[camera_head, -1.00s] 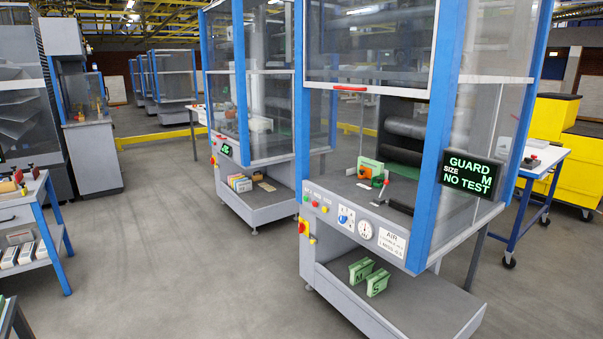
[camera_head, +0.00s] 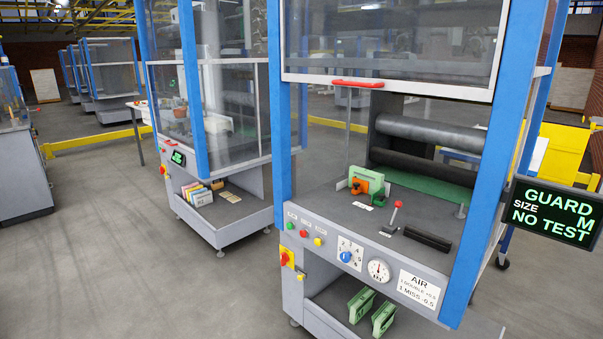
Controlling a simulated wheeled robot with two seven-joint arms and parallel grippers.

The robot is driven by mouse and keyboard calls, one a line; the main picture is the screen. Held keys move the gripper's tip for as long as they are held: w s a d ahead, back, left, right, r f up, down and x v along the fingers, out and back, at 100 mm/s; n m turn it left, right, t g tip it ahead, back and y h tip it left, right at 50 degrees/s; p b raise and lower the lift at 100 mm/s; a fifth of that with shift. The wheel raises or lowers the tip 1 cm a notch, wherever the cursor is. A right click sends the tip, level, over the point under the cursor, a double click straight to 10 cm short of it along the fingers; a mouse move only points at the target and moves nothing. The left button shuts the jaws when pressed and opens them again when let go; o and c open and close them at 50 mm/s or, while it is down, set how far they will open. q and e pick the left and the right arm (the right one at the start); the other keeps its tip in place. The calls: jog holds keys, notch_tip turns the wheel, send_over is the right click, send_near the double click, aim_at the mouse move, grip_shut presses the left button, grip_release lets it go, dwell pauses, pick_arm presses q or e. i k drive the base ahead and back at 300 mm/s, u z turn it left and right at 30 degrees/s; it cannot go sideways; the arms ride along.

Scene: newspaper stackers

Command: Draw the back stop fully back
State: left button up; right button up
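The stacker (camera_head: 345,272) stands at the centre right in the head view. Its front guard (camera_head: 410,50) with a red handle (camera_head: 357,84) is raised, leaving the deck (camera_head: 345,212) open. On the deck are a green block with an orange knob (camera_head: 360,187), a lever with a red ball knob (camera_head: 398,205) and a long black bar (camera_head: 428,238). Dark rollers (camera_head: 430,133) lie behind a green surface (camera_head: 435,187). I cannot tell for certain which part is the back stop. Neither gripper is in view.
The display (camera_head: 555,213) reads GUARD, SIZE M, NO TEST. Two green blocks (camera_head: 383,314) lie on the lower shelf. A second stacker (camera_head: 222,195) stands to the left. Blue posts (camera_head: 500,150) flank the opening. The floor (camera_head: 110,255) at left is clear.

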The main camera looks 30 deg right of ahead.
aim_at(357, 187)
jog(key=z, duration=0.25)
jog(key=i, duration=1.6)
jog(key=z, duration=0.9)
